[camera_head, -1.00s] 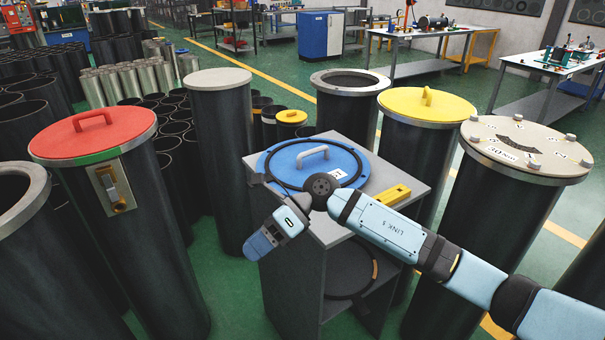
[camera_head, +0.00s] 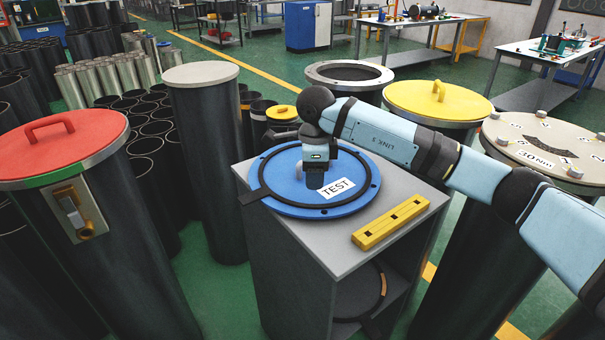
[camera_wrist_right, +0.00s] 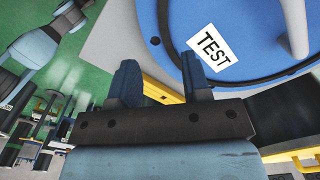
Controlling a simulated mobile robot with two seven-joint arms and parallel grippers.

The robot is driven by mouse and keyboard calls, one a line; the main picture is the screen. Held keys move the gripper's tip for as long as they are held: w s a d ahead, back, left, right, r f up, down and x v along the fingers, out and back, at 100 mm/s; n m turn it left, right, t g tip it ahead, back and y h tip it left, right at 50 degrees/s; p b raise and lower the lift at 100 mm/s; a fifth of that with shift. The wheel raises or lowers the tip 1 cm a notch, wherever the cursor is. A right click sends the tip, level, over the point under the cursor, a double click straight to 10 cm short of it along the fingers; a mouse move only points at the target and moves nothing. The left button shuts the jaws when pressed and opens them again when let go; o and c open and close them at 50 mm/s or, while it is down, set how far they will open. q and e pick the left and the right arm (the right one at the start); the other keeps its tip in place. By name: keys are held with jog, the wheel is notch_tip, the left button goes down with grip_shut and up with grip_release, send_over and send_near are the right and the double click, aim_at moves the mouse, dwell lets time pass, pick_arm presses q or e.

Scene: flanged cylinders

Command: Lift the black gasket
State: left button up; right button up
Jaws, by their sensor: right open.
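The black gasket (camera_head: 262,191) is a thin ring lying on a blue lid (camera_head: 283,181) with a TEST label, on top of a grey cabinet. A dark tab sticks out at its left. An arc of the gasket shows in the right wrist view (camera_wrist_right: 270,80). My right gripper (camera_head: 315,180) points down over the lid, inside the ring in the picture, and hides part of the lid's pale handle. In the wrist view the right gripper's fingers (camera_wrist_right: 160,78) are apart with nothing between them. I cannot tell its height above the lid. My left gripper does not show clearly.
A yellow bar (camera_head: 391,222) lies on the cabinet top (camera_head: 330,247), right of the lid. Another dark ring (camera_head: 372,303) is on the lower shelf. Tall cylinders with red (camera_head: 60,150), white (camera_head: 200,76) and yellow (camera_head: 438,101) covers stand close around.

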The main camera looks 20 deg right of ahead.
aim_at(312, 206)
jog(key=shift+w+a+f+p, duration=0.15)
jog(key=shift+f+p, duration=0.2)
jog(key=shift+f, duration=1.7)
jog(key=shift+w+f+p, duration=0.1)
jog(key=shift+f+p, duration=0.2)
jog(key=shift+f, duration=1.7)
jog(key=shift+c, duration=0.4)
grip_shut()
